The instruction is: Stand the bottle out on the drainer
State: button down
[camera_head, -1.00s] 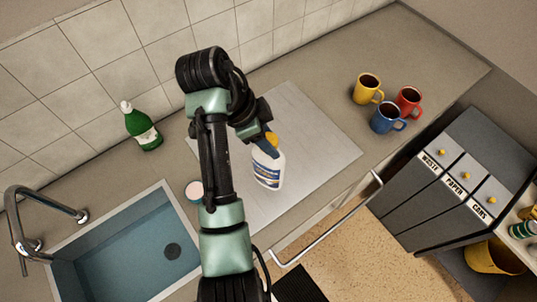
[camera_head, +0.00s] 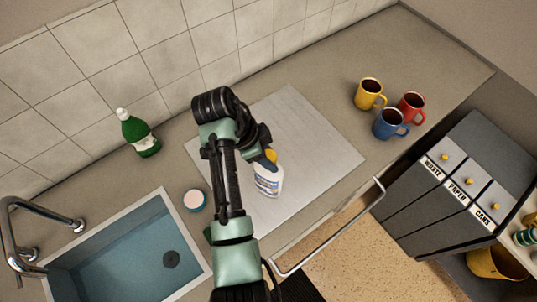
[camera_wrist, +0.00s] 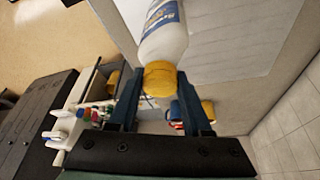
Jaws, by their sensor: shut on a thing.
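My arm hides part of the drainer's left side.
A green bottle (camera_head: 139,135) stands by the tiled wall. A pink-topped round tub (camera_head: 195,200) sits between the sink (camera_head: 120,255) and the drainer. Yellow (camera_head: 369,94), red (camera_head: 411,107) and blue (camera_head: 389,124) mugs stand right of the drainer. The drainer's right half is clear.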

jog(key=shift+f, duration=0.45)
jog(key=shift+f, duration=0.2)
jog(key=shift+c, duration=1.7)
grip_release()
jog(key=p+v, duration=0.2)
jog(key=v, duration=1)
jog(key=shift+r, duration=0.2)
